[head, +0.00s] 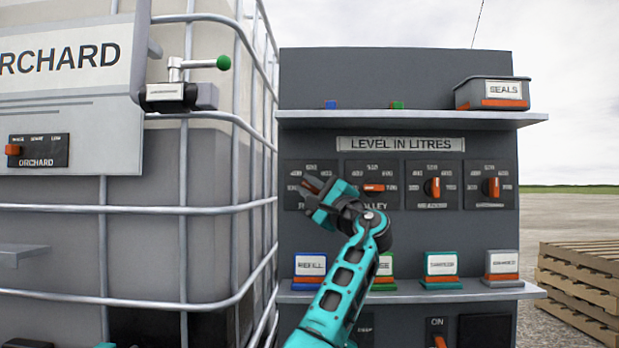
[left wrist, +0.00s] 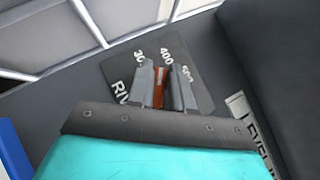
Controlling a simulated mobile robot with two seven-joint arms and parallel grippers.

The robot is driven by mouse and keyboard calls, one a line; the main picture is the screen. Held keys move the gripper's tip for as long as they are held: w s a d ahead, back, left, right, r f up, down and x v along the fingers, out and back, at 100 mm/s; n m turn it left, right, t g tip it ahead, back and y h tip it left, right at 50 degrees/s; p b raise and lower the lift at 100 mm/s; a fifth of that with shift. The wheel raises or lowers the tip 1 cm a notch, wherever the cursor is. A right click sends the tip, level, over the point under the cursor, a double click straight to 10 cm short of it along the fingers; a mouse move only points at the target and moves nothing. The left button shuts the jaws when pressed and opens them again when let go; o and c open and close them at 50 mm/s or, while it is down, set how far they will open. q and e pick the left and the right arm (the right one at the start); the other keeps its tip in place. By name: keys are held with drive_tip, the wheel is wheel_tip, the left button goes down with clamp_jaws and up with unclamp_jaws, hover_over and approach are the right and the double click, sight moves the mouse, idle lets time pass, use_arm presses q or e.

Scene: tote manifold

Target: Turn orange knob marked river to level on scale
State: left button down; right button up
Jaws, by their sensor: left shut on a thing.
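The river dial plate (head: 290,172) is the leftmost of the dials under the "LEVEL IN LITRES" sign (head: 400,144). In the head view my gripper hides most of it, including its knob. My left gripper (head: 310,187) is in front of this plate. In the left wrist view the orange knob (left wrist: 159,88) stands between the two grey fingers of my left gripper (left wrist: 166,85), which are shut on it. The plate there (left wrist: 200,98) shows "RIV" and marks 300, 400 and 500. The knob's exact pointing is hard to tell. My right gripper is not in view.
Valley's orange knob (head: 374,188) lies level, with two upright orange knobs (head: 432,187) (head: 491,187) to its right. A lower shelf (head: 470,293) holds several labelled blocks. The upper shelf (head: 410,119) carries a seals bin (head: 492,92). A caged tote (head: 186,215) stands close at left.

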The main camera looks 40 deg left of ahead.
use_arm(q)
drive_tip(key=n+p, duration=0.1)
drive_tip(key=n+g+h+p, duration=0.1)
drive_tip(key=n+h+p, duration=0.1)
drive_tip(key=shift+w+d+r+n+g, duration=0.1)
drive_tip(key=shift+r+n+g, duration=0.2)
drive_tip(key=shift+g, duration=0.1)
drive_tip(key=shift+f+n+h+p, duration=0.1)
drive_tip(key=shift+n+h+p, duration=0.5)
drive_tip(key=shift+p, duration=0.4)
drive_tip(key=shift+n+h+p, duration=0.5)
drive_tip(key=shift+n+p, duration=0.2)
drive_tip(key=shift+p, duration=0.1)
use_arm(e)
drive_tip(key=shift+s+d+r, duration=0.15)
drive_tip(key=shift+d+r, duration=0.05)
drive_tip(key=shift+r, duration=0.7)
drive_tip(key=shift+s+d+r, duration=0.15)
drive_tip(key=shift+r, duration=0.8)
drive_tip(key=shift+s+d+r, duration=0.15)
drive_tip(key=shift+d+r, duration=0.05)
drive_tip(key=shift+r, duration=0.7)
use_arm(q)
drive_tip(key=shift+f+g, duration=0.1)
drive_tip(key=shift+g, duration=0.2)
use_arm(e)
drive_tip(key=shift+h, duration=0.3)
